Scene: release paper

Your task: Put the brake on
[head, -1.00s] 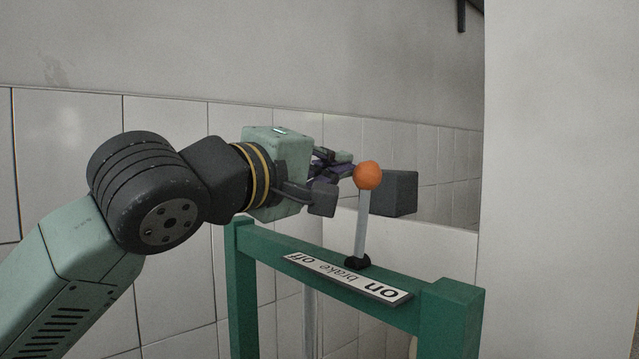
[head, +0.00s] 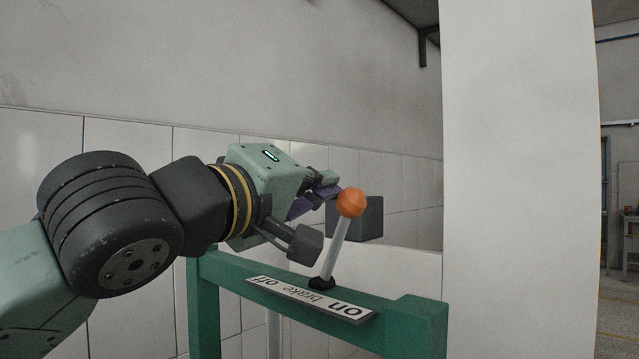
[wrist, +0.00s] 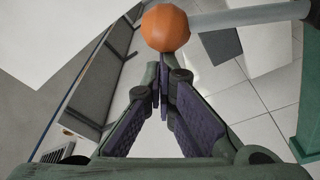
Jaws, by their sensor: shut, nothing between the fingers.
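The brake lever (head: 335,250) has a pale rod and an orange ball knob (head: 350,202). It stands on a green frame (head: 420,322) and its top tilts to the right, toward the "on" end of the label plate (head: 312,299). The plate reads "on" at the right, "brake" in the middle and "off" at the left. My gripper (head: 326,190) is shut and empty, its fingertips just left of the knob. In the wrist view the closed fingers (wrist: 163,78) point at the knob (wrist: 166,27), which is right at their tips; whether they touch cannot be told.
A dark grey block (head: 362,222) shows behind the lever. A tiled wall (head: 130,170) is behind my arm. A white pillar (head: 520,150) stands to the right, with an open room beyond it.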

